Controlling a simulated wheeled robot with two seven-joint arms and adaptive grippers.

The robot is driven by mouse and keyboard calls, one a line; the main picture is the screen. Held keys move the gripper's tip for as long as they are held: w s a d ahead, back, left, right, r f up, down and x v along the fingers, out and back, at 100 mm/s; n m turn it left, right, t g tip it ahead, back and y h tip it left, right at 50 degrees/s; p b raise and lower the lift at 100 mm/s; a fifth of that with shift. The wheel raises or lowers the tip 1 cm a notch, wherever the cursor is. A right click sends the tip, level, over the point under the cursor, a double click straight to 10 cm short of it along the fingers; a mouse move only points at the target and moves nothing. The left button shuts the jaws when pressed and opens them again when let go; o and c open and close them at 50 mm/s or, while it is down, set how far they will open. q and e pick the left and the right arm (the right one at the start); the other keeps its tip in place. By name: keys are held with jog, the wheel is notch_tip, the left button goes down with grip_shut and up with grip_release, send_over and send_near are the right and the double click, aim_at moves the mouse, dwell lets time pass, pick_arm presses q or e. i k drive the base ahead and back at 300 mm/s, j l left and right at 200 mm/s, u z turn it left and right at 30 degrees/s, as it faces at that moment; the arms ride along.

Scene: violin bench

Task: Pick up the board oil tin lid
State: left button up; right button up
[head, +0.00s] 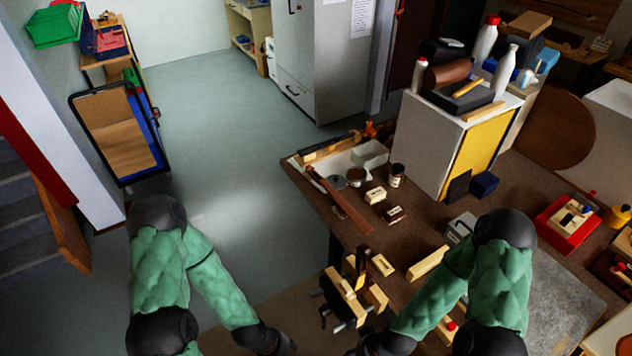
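A small dark jar or tin (396,175) with a pale label stands upright on the brown workbench (335,232). Left of it is a low round dark item (356,175). Either could belong to the board oil tin; at this size I cannot tell which one is the lid. My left gripper (278,347) is at the bottom edge, left of the bench and well apart from these items. My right gripper (368,350) is also at the bottom edge, partly cut off, nearer than the small items. The fingers of both are too dark and cropped to read.
A wooden-handled tool (347,207) and small labelled blocks (375,195) lie near the tins. A wooden vise (347,297) is at the bench's front edge. A white and yellow cabinet (455,145) with bottles stands behind right.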

aim_at(337, 180)
jog(key=i+j+u, duration=0.15)
jog(key=u, duration=0.2)
jog(key=i+u, duration=0.2)
jog(key=u, duration=0.15)
jog(key=i+j+u, duration=0.1)
jog(key=u, duration=0.25)
jog(key=i+j, duration=0.1)
jog(key=i, duration=1.95)
jog(key=i+z, duration=0.1)
jog(key=z, duration=0.35)
jog(key=i+z, duration=0.1)
jog(key=z, duration=0.35)
jog(key=i+z, duration=0.1)
jog(key=z, duration=0.4)
jog(key=i+j+z, duration=0.1)
jog(key=z, duration=0.35)
